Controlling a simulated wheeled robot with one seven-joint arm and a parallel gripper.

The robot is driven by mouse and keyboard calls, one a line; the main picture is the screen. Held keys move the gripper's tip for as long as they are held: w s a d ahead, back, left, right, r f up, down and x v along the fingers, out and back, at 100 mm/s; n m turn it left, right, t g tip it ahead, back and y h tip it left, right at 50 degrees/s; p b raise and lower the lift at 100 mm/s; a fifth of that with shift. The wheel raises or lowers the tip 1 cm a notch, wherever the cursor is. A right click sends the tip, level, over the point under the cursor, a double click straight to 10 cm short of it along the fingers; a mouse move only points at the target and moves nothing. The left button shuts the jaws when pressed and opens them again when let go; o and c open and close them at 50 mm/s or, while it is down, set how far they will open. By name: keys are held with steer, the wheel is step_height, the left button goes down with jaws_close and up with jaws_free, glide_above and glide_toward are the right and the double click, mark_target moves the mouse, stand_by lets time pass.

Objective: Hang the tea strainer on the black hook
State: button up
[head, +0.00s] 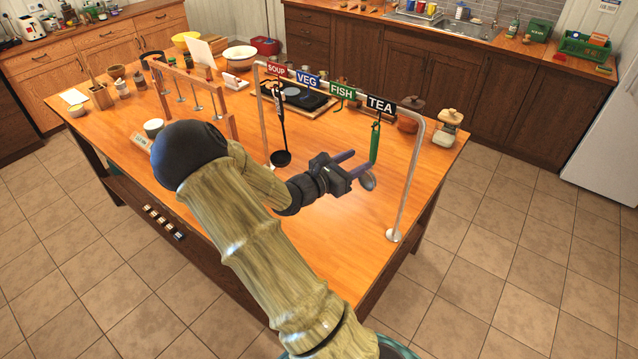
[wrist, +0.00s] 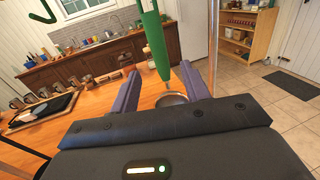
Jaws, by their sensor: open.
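The tea strainer has a green handle (head: 375,143) and a small round grey bowl (head: 367,181). It is upright, handle up and bowl down, below the black TEA sign (head: 380,104) at the right end of the rack. The black hook is too small to make out, so contact at the handle's top cannot be told. My gripper (head: 359,165) is open at the strainer's lower part. In the wrist view, the green handle (wrist: 155,42) stands between the spread purple fingers (wrist: 163,92), with the bowl (wrist: 172,99) beyond them.
The metal rack (head: 401,185) also bears red SOUP, blue VEG and green FISH signs. A black ladle (head: 281,158) hangs under SOUP. A green hook (wrist: 42,12) shows in the wrist view. The front tabletop is clear.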

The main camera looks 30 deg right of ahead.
steer(key=s+a+b, duration=0.1)
steer(key=a+b, duration=0.2)
steer(key=a, duration=1)
steer(key=shift+s, duration=0.4)
steer(key=s+a+f+m+g+y, duration=0.45)
steer(key=s+f+m+y, duration=0.5)
steer(key=s, duration=0.25)
steer(key=a+r+m+t+y, duration=0.4)
steer(key=a+m+y, duration=0.4)
steer(key=a+m, duration=0.1)
steer(key=shift+a+r+m, duration=0.15)
steer(key=shift+a+m, duration=0.2)
steer(key=shift+m, duration=0.2)
steer(key=shift+t, duration=0.25)
stand_by(0.5)
